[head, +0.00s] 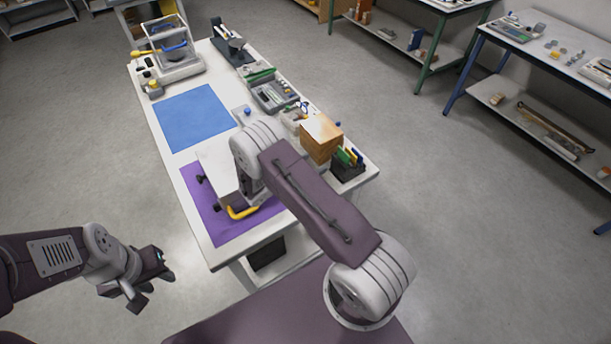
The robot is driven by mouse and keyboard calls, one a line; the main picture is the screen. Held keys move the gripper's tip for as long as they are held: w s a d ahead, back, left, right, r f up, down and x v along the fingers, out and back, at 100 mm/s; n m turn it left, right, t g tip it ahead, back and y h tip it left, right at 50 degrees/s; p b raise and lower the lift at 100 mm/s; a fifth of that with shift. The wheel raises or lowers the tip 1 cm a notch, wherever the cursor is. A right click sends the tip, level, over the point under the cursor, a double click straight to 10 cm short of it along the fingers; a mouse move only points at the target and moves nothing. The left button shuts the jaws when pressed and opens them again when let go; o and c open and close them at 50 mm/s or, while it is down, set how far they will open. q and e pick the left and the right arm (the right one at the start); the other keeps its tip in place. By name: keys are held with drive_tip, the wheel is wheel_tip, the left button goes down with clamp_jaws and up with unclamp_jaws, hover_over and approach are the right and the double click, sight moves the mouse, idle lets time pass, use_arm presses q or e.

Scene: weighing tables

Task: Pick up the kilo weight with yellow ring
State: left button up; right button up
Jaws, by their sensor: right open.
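A small grey weight with a yellow band (155,90), seemingly the kilo weight with yellow ring, stands near the left edge of the white table, in front of the balance. It is small in the head view. My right gripper (243,201) is over the purple mat at the near end, far from that weight; its own wrist mostly hides it. A yellow handle (242,212) shows beside it; what lies between the jaws is hidden. My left gripper (152,288) is off the table at lower left, fingers apart and empty.
A white box-like thing (215,168) stands on the purple mat (205,222). The blue mat (195,117) is bare. A balance (177,68) stands at the far end. A grey tray (273,97), wooden block (321,138) and black holder (347,172) line the right edge.

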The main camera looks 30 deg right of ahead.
clamp_jaws()
drive_tip(key=shift+r, duration=0.1)
drive_tip(key=shift+w+r, duration=0.1)
drive_tip(key=shift+r, duration=0.6)
drive_tip(key=r, duration=0.3)
drive_tip(key=shift+s+a, duration=0.25)
drive_tip(key=shift+a, duration=0.05)
drive_tip(key=s+a+r+b, duration=0.1)
drive_tip(key=s+a+r, duration=0.5)
drive_tip(key=s+a, duration=0.1)
drive_tip(key=shift+a+r, duration=0.3)
drive_tip(key=shift+a, duration=0.4)
